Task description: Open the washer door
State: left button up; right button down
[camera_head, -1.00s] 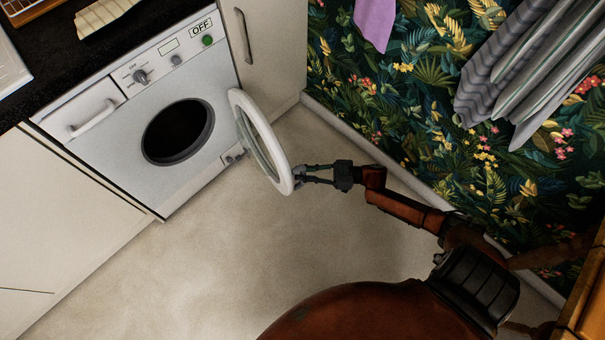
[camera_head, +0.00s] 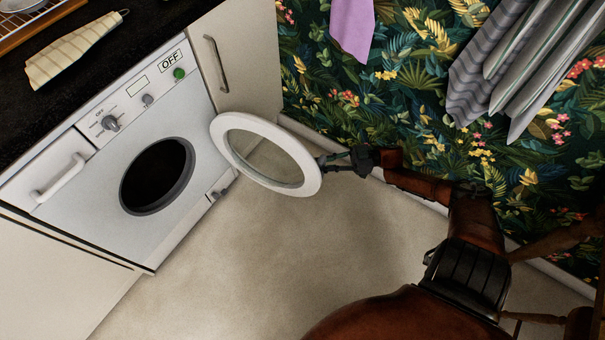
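The white washer (camera_head: 92,215) stands at the left, with its dark round opening (camera_head: 157,176) uncovered. Its round door (camera_head: 312,172), a white ring with a clear pane, is swung wide open to the right of the opening. My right gripper (camera_head: 326,161) is at the door's outer right edge, touching or very close to the rim. Its fingertips are small and partly hidden at the rim, so I cannot tell whether they are closed on it. My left gripper is not in view.
A cupboard with a handle (camera_head: 216,62) stands right of the washer. The leafy patterned wall (camera_head: 400,95) is close behind my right arm. Grey striped cloths (camera_head: 510,70) and a purple cloth (camera_head: 352,25) hang there. The floor (camera_head: 240,260) before the washer is clear.

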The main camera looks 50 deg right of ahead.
jog(key=shift+s+d+f, duration=0.1)
jog(key=shift+d+f, duration=0.1)
jog(key=shift+d, duration=0.2)
jog(key=c, duration=2.2)
grip_release()
jog(key=shift+r, duration=0.1)
jog(key=v, duration=1.2)
jog(key=shift+a, duration=0.1)
